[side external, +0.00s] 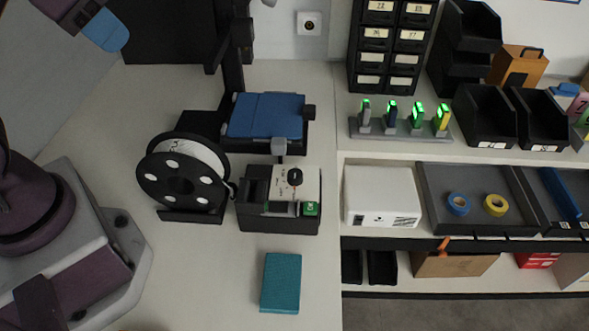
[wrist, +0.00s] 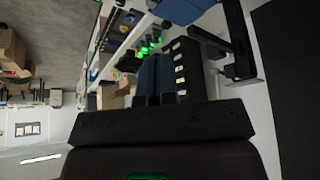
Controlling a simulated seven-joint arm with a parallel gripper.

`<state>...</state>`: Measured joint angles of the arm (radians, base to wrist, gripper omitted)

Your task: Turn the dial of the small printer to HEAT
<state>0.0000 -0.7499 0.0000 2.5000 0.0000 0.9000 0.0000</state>
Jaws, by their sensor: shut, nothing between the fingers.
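The small printer has a dark frame with a blue bed (side external: 265,115) and, in front of it, a dark control box (side external: 265,223) with a white top panel. A round black dial (side external: 295,177) sits on that panel; its markings and the setting it points to are too small to read. A green-lit patch (side external: 311,208) is at the panel's front right corner. My gripper (side external: 113,38) is at the upper left, high up and well apart from the dial. Its blue fingers also show shut and empty in the wrist view (wrist: 157,58), where the dial is not visible.
A black filament spool (side external: 183,180) stands left of the control box, close to it. A teal box (side external: 281,283) lies in front. Shelves on the right hold a white box (side external: 382,196), tape rolls and green-lit devices (side external: 400,125). The bench left of the teal box is clear.

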